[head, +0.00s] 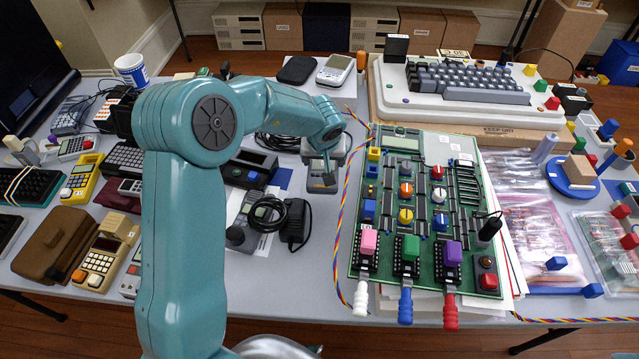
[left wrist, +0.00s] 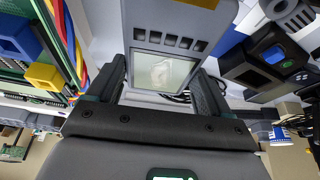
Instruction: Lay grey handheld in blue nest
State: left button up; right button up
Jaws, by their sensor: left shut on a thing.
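The grey handheld (left wrist: 185,22), with a pale screen and a row of dark buttons, fills the upper middle of the left wrist view. My left gripper (left wrist: 160,78) has a dark finger on each side of it and is shut on it. In the head view, the left gripper (head: 328,160) points down over the table's middle, with a grey casing (head: 322,187) below it. A flat blue patch (head: 282,178), probably the blue nest, shows just left of that casing; much of it is hidden. Whether the handheld touches the table I cannot tell. My right gripper is in neither view.
A green circuit board (head: 420,215) with coloured knobs and cables stands close on the right. A dark device (head: 250,168) and a black adapter (head: 297,222) with coiled cable lie to the left. A light handheld (head: 336,70) lies behind. Free room around the gripper is narrow.

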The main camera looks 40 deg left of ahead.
aim_at(323, 167)
pick_arm(q)
notch_tip(323, 167, down, 3)
jog(key=shift+s+r+b, duration=0.1)
jog(key=shift+s+b, duration=0.05)
jog(key=shift+b, duration=0.15)
notch_tip(323, 167, down, 6)
jog(key=shift+f+b, duration=0.1)
jog(key=shift+b, duration=1.15)
jog(key=o, duration=1.3)
jog(key=p+v, duration=0.2)
jog(key=v, duration=0.3)
jog(key=p+v, duration=0.1)
jog(key=v, duration=0.5)
jog(key=shift+r+p, duration=0.25)
jog(key=shift+p, duration=0.1)
jog(key=shift+s+d+r, duration=0.1)
jog(key=shift+d+r, duration=0.05)
jog(key=shift+r, duration=0.25)
